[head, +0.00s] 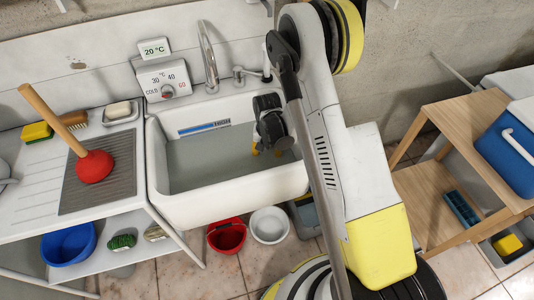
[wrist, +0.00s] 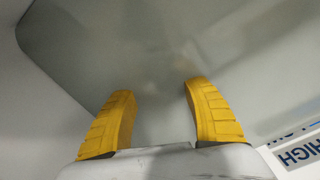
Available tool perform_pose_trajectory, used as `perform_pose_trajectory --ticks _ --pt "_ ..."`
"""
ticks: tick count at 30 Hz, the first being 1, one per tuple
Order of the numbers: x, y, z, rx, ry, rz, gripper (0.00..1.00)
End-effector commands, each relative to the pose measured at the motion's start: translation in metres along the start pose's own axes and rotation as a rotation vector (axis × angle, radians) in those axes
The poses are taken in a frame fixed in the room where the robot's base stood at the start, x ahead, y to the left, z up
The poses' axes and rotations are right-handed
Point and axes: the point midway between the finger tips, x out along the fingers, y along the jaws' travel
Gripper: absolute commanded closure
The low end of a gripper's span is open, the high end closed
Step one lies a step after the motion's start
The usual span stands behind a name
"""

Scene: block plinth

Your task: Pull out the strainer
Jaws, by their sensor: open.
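The white sink basin (head: 171,196) stands in the middle of the head view, with grey, cloudy water (head: 200,165) in it. My gripper (head: 266,151) is over the right part of the basin, pointing down, its yellow fingers partly hidden by my arm. In the wrist view my gripper (wrist: 160,118) has its two yellow fingers apart with nothing between them. Below them is only a hazy grey surface (wrist: 155,60). I cannot make out the strainer in either view.
A level label (head: 205,128) marks the basin's back wall. A tap (head: 208,60) rises behind it. A red plunger (head: 95,166) stands on the drainboard at left. Red (head: 227,236) and white (head: 269,225) buckets are on the floor. A wooden shelf (head: 440,190) is at right.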

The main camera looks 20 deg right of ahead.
Motion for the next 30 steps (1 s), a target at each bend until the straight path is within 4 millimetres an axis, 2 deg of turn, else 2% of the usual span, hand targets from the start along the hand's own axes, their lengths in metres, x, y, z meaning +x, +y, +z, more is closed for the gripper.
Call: perform_pose_trajectory --ticks 8,9,13,19,20,21,30 --pt "0.0016 0.0 0.0 0.0 0.0 0.0 0.56" --pt "0.0015 0.0 0.0 0.0 0.0 0.0 0.6" --pt "0.0015 0.0 0.0 0.0 0.0 0.0 1.0" --pt "0.0014 0.0 0.0 0.0 0.0 0.0 1.0" --pt "0.0014 0.0 0.0 0.0 0.0 0.0 0.93" --pt "0.0014 0.0 0.0 0.0 0.0 0.0 1.0" --pt "0.0004 0.0 0.0 0.0 0.0 0.0 1.0"
